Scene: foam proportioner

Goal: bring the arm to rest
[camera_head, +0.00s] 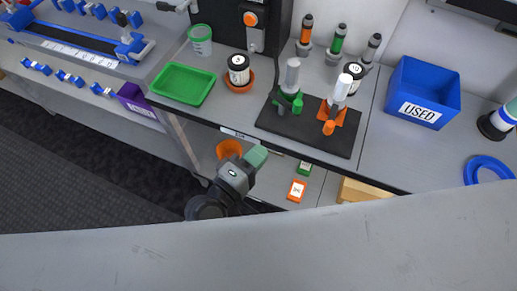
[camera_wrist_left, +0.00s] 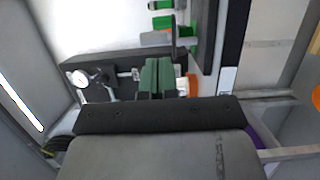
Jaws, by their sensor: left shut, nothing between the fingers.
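My left gripper (camera_head: 256,158) is in front of the bench edge in the head view, low and left of the black mat. Its green fingers (camera_wrist_left: 157,78) are shut together and empty in the left wrist view. The gripper appears apart from the things on the bench. My right gripper does not show in either view.
The grey bench holds a green tray (camera_head: 183,84), a black mat (camera_head: 300,130) with two upright syringe-like units, and a blue USED bin (camera_head: 425,88). An orange bowl (camera_head: 229,149) and an orange-labelled box (camera_head: 297,190) are lower, near my gripper. A purple bin (camera_head: 138,103) stands left.

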